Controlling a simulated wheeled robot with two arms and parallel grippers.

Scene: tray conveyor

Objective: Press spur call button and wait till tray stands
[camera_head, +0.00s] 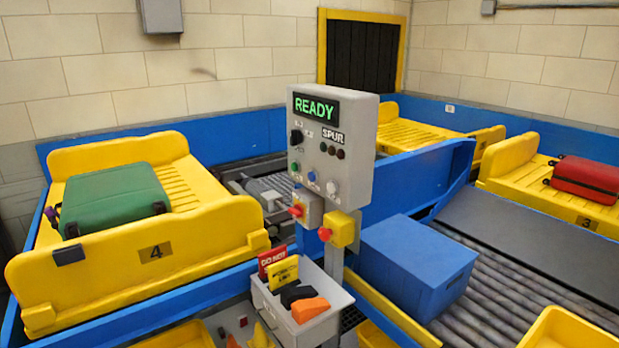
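A grey control box (350,165) stands on a post in the middle. Its lit display (316,106) reads READY in green. A SPUR label (333,137) sits above several small dark lamps. Below are a green button (295,167), a blue button (312,176) and a white button (331,188); their lettering is too small to read. Yellow tray 4 (200,249) stands at the left with a green suitcase (112,199) on it. Yellow tray 3 (510,153) at the right holds a red suitcase (587,178). Neither of my grippers is in view.
Red-capped buttons sit on a grey box (309,212) and a yellow box (342,229) below the panel. A grey bin (325,322) holds cards and small items. Blue walls (225,140) border the conveyor.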

